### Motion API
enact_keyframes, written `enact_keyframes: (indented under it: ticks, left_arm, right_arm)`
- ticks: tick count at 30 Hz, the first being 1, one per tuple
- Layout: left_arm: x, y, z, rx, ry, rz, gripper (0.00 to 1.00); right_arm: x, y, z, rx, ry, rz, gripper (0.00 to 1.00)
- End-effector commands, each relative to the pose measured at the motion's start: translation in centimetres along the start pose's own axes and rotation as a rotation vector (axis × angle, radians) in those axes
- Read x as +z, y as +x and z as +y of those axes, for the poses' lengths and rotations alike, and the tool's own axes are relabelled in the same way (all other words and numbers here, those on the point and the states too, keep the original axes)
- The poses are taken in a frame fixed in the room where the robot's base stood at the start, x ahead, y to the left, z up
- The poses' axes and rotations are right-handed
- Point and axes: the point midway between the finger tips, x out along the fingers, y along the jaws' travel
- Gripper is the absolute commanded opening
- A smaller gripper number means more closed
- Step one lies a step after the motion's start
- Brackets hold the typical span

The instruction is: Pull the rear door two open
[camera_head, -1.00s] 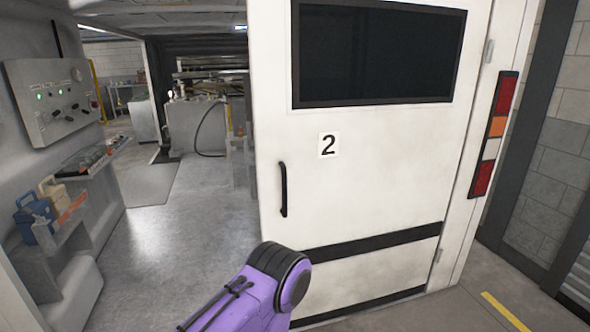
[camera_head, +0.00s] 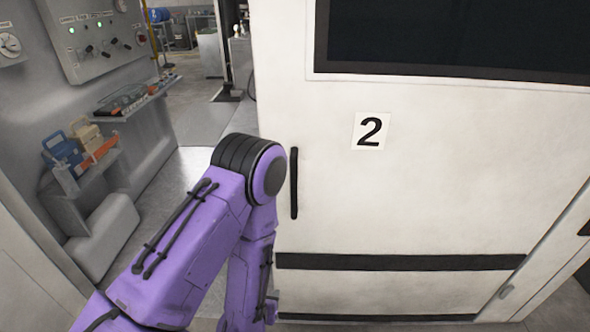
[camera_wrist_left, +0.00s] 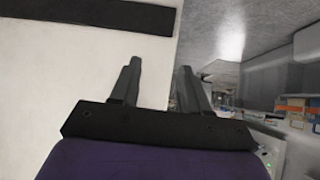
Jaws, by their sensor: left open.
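Rear door two (camera_head: 420,210) is a large white panel with a "2" label, a dark window above and black strips low down. It stands upright in the head view with the opening to its left. Its black vertical handle (camera_head: 294,183) is near the left edge. My purple left arm bends in front of that edge, its elbow just left of the handle. The left gripper shows in the left wrist view (camera_wrist_left: 158,85), open, with no object between its fingers. The door's white face (camera_wrist_left: 75,70) and a black strip (camera_wrist_left: 110,14) lie beyond it. The handle is not seen there. My right gripper is out of view.
Left of the door, a grey interior holds a control panel (camera_head: 95,40), a shelf with tools (camera_head: 130,100) and blue and beige containers (camera_head: 62,147). The floor between them and the door is clear.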

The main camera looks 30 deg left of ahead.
Motion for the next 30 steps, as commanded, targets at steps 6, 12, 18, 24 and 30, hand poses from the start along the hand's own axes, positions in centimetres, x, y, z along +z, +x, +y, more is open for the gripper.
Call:
enact_keyframes:
  ticks: [6,12,18,24,30]
  left_arm:
    - [-20.8,-3.1,3.4,0.066,0.043,0.585,0.46]
    - [-26.2,-4.5,3.8,0.056,0.050,0.727,0.46]
    - [-29.1,-1.3,4.2,0.058,0.052,0.724,0.46]
    - [-31.4,1.7,4.6,0.061,0.053,0.722,0.46]
    - [-32.1,2.9,4.7,0.061,0.054,0.721,0.46]
  right_arm:
    - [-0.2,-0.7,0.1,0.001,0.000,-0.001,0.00]
    - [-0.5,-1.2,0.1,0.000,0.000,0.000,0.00]
    - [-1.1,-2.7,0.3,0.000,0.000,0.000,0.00]
    - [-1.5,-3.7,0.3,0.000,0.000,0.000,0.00]
    - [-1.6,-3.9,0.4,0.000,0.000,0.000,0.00]
